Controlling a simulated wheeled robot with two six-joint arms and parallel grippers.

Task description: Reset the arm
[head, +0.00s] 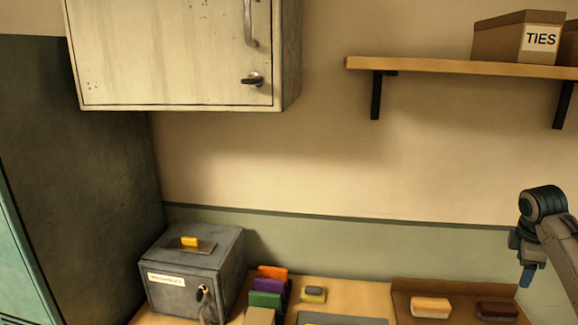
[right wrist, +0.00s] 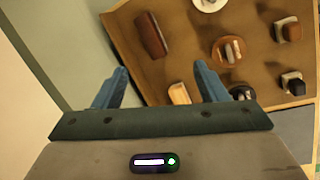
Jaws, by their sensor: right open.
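My right gripper (head: 528,274) hangs at the right edge of the head view with its blue fingertips pointing down, against the wall and near the brown tray (head: 460,291). In the right wrist view the gripper (right wrist: 158,86) has its two blue fingers wide apart with nothing held between them. Beyond the fingers lies the tray, with a tan-orange block (right wrist: 179,93) and a dark brown block (right wrist: 150,35) on it. My left gripper is not in view.
A grey metal box (head: 193,272) stands on the counter at left, beside coloured upright holders (head: 268,286). A wall cabinet (head: 175,55) and a shelf (head: 450,67) with a TIES box (head: 541,40) are above. Small brush-like items (right wrist: 287,30) lie on the tray. The wall's middle is clear.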

